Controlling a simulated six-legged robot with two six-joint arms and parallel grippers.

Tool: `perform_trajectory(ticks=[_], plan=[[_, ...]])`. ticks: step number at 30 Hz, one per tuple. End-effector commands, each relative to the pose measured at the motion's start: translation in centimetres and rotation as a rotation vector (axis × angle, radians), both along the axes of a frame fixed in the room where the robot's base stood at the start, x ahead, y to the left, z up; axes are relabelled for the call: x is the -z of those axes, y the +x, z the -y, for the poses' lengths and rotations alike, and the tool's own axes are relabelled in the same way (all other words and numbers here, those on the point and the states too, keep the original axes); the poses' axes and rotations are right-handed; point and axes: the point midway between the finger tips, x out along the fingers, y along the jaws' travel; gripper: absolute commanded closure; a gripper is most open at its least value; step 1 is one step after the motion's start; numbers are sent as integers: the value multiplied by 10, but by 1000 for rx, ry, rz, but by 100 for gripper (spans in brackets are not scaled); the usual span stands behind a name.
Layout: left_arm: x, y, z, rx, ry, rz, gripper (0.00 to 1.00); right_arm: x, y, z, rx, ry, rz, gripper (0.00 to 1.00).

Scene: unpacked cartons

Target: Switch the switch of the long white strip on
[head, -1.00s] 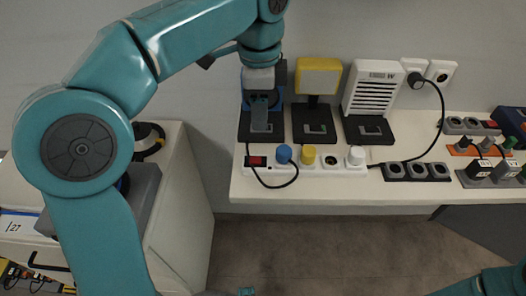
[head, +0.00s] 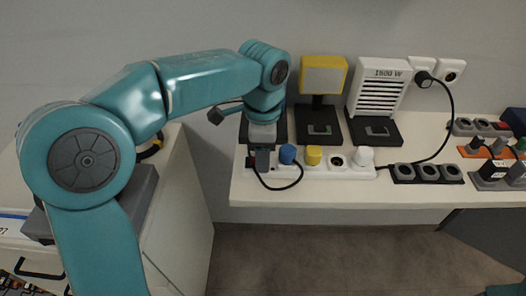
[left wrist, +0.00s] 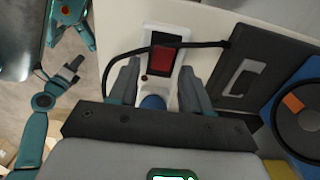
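The long white strip (head: 325,170) lies along the table's front edge, with blue, yellow and white plugs in it. Its red switch (left wrist: 163,58) sits in a dark frame at the strip's end in the left wrist view; the gripper hides it in the head view. My left gripper (head: 262,160) points down over that end. In the left wrist view its fingers (left wrist: 160,70) are apart, one on each side of the strip, with nothing held. The blue plug (left wrist: 152,102) shows between them. Whether the fingers touch anything, I cannot tell. A teal limb with a dark end (left wrist: 66,74) may be my right arm.
A black cable (head: 283,186) loops from the blue plug around the strip's switch end. Black-based devices, including a yellow lamp (head: 322,78) and a white heater (head: 382,85), stand behind the strip. A dark socket strip (head: 427,173) lies to the right.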

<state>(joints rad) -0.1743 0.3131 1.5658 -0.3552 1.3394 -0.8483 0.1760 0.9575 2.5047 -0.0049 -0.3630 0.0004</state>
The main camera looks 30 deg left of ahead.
Motion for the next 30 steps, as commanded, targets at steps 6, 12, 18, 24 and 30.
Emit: perform_trajectory(ticks=[6, 12, 18, 24, 30], plan=[[0, 0, 0, 0, 0, 0, 100, 0, 0, 0, 0, 0, 0, 100], [0, -2, -5, -4, -99, 46, 100, 6, 0, 0, 0, 0, 0, 100], [-1, -4, -8, -1, -227, 107, 100, 13, 0, 0, 0, 0, 0, 100], [-2, -4, -7, 3, -237, 112, 100, 12, 0, 0, 0, 0, 0, 100], [-2, -4, -7, 3, -236, 111, 51, 12, 0, 0, 0, 0, 0, 100]])
